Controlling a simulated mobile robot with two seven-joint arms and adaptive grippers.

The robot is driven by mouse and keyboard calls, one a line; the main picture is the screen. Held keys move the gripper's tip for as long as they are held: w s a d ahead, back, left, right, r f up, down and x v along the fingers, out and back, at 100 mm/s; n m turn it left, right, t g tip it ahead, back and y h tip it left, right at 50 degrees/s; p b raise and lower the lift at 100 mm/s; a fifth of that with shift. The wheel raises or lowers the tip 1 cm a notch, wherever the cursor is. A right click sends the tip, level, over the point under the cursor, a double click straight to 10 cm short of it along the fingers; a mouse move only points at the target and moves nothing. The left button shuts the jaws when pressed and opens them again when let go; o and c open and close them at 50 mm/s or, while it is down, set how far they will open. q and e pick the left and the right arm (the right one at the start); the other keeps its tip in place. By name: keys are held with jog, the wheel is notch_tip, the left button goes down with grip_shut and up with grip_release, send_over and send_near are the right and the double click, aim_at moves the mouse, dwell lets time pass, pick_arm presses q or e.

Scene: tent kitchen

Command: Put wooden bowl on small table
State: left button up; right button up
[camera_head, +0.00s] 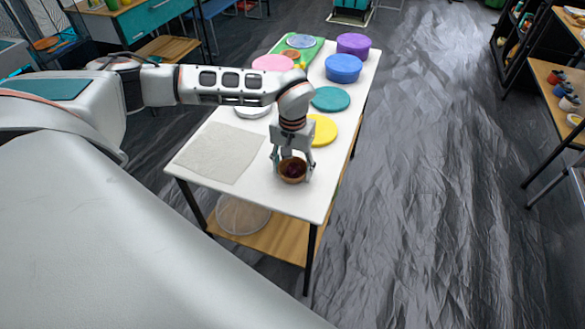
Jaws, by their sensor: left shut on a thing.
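The wooden bowl (293,178) is small and brown, with something dark red inside. It is at the near right part of the white table top. My left gripper (291,172) reaches down over it, with its fingers at the bowl's sides, shut on it. I cannot tell whether the bowl touches the table top or is slightly above it. The white table (310,201) has dark legs and a wooden lower shelf. Which table the task calls small is not clear from this view. My right gripper is not in view.
A beige cloth (218,153) lies left of the bowl. A yellow disc (323,130), a teal disc (331,98), blue (343,68) and purple (353,44) containers and a green tray (317,49) stand farther back. A wooden side table (557,97) holds cups at right. The floor between is clear.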

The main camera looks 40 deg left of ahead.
pick_arm(q)
jog(key=shift+f, duration=0.2)
jog(key=o, duration=1.1)
jog(key=shift+o, duration=0.2)
notch_tip(320, 180, up, 12)
jog(key=p, duration=0.1)
jog(key=shift+r, duration=0.2)
